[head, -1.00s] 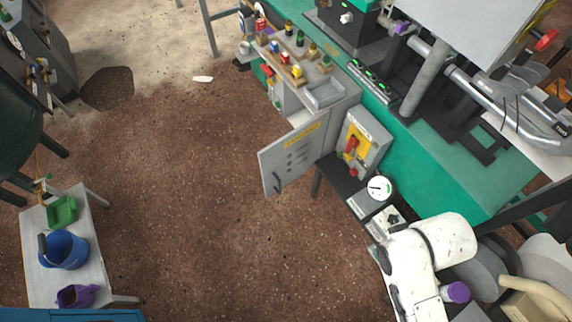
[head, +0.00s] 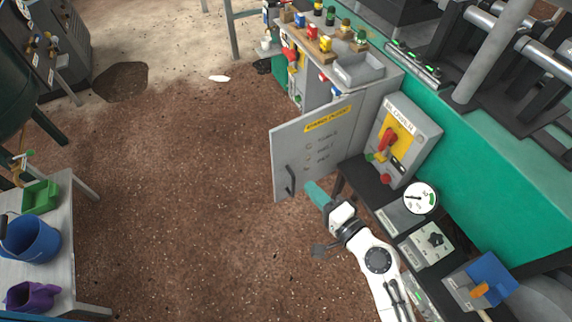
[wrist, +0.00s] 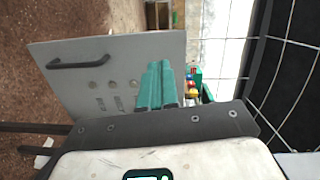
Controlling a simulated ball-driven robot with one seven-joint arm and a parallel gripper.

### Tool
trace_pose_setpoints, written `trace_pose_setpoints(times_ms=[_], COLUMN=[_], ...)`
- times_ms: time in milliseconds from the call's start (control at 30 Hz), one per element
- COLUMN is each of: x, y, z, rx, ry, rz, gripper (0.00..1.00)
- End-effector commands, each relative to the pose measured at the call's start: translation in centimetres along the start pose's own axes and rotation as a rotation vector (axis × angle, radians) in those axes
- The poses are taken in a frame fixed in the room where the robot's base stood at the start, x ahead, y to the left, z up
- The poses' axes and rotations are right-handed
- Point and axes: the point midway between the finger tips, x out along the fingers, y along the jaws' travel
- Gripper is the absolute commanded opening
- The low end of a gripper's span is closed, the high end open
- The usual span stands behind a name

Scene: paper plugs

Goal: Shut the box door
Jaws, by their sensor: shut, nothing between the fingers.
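The grey box (head: 372,100) stands against the green bench, with its door (head: 315,140) swung wide open. The door has a yellow label and a dark bar handle (head: 290,181) near its free edge. My gripper (head: 312,187) has green fingers, is shut and empty, and is close to the lower part of the door, right of the handle. In the wrist view the shut fingers (wrist: 160,85) reach in front of the door panel (wrist: 110,65), right of its handle (wrist: 82,62). I cannot tell whether the fingertips touch the door.
A switch panel with a red lever (head: 388,140) stands right of the box. A round gauge (head: 421,198) and a grey control box (head: 427,243) sit on the dark shelf near my arm. Several coloured plugs line the box top. The brown floor left of the door is clear.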

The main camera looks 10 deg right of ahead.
Motion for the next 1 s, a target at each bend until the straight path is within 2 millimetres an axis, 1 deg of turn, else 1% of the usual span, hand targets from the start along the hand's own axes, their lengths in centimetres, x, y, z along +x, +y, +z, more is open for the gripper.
trace_pose_setpoints(times_ms=[33, 100, 267, 367, 467, 800, 1000], x=[0.4, 0.6, 1.3, 2.3, 3.9, 10.5, 13.3], y=[1.2, 1.5, 1.4, 1.2, 1.0, 0.8, 0.8], z=[-0.3, -0.7, -1.1, -1.2, -1.4, -1.9, -2.1], rx=[0.038, 0.08, 0.115, 0.115, 0.113, 0.111, 0.111], ry=[0.028, 0.057, 0.083, 0.083, 0.081, 0.08, 0.082], rz=[-0.02, -0.038, -0.056, -0.056, -0.056, -0.055, -0.054], gripper=[0.0, 0.0, 0.0, 0.0, 0.0, 0.0, 0.0])
